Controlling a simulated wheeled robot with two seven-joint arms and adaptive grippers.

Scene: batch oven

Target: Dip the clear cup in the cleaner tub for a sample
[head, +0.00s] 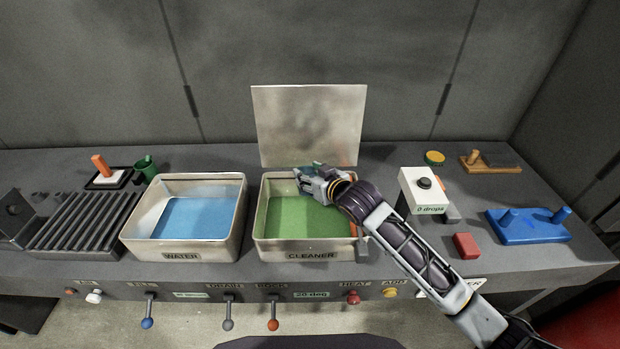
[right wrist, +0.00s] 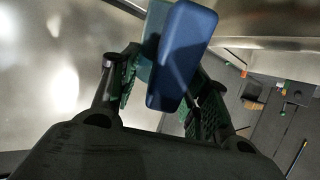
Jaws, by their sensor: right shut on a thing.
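The cleaner tub (head: 311,254) is a pale metal box with green liquid (head: 292,222), labelled CLEANER. Its lid (head: 309,125) stands upright behind it. My right gripper (head: 306,181) is over the back of this tub, its arm coming in from the right. In the right wrist view its fingers are shut on a blue, flat, rounded piece (right wrist: 183,55), with a teal part beside it. I cannot tell whether this is part of the clear cup; no clear cup shows plainly. Whether the held thing touches the liquid is hidden. My left gripper is not in view.
A water tub (head: 181,254) with blue liquid stands left of the cleaner tub. A green cup (head: 146,168) and a slotted rack (head: 82,222) are further left. A white drops box (head: 424,190), red block (head: 466,245) and blue stand (head: 528,232) are right. Levers line the front.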

